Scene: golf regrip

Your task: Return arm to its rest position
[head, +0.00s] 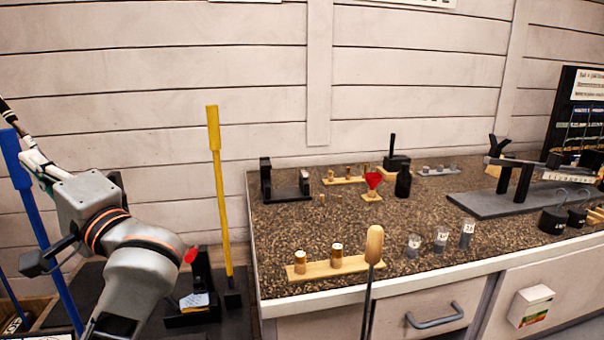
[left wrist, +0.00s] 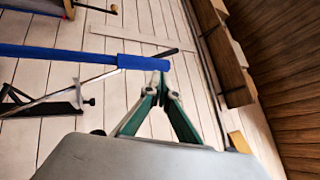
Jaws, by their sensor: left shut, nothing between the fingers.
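My left arm comes in at the left of the head view, bent over beside the blue-gripped club (head: 38,225). My left gripper (left wrist: 160,84) shows in the left wrist view with its green-sided fingers closed together and nothing held. A blue bar (left wrist: 75,55) with a thicker end (left wrist: 143,62) crosses that view close to the fingertips; whether it touches them I cannot tell. In the head view the gripper is partly lost behind my wrist. My right gripper is not in view.
A yellow-gripped club (head: 218,180) stands upright near the arm. A shaft with a wooden end (head: 374,245) rises in front of the counter. A planked wall stands behind.

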